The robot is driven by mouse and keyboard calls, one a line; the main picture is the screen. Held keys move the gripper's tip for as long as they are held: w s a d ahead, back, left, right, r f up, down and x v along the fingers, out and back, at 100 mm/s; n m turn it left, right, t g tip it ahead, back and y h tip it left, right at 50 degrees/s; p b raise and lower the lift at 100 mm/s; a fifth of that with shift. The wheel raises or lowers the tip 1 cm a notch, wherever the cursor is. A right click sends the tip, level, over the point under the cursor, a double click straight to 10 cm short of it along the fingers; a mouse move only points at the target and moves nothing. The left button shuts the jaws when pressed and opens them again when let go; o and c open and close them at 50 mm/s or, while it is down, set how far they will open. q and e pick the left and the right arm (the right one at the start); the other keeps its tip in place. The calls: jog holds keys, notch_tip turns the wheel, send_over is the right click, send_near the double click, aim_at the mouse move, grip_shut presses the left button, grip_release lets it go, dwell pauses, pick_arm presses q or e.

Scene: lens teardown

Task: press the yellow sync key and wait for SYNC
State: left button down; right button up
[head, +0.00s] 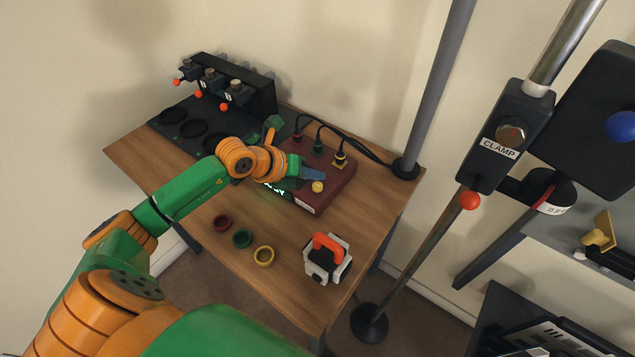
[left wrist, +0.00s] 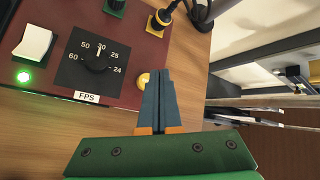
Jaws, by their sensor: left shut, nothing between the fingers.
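The yellow sync key (head: 318,187) is a round button on the dark red box (head: 335,186) at the table's middle. It also shows in the left wrist view (left wrist: 143,80), partly covered by my fingers. My left gripper (head: 322,175) is shut and empty, its blue-grey fingertips over the box right beside the key. In the left wrist view its fingertips (left wrist: 158,72) overlap the key's right side; I cannot tell whether they touch it.
The box carries an FPS dial (left wrist: 98,57), a white rocker switch (left wrist: 34,42), a lit green lamp (left wrist: 23,77) and cabled plugs (head: 318,147). A post (head: 436,90) rises at the table's right corner.

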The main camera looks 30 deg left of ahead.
aim_at(314, 188)
pick_arm(q)
notch_tip(314, 188, up, 5)
jog(key=p, duration=0.3)
jog(key=shift+f, duration=0.25)
jog(key=shift+f, duration=0.1)
dwell(0.3)
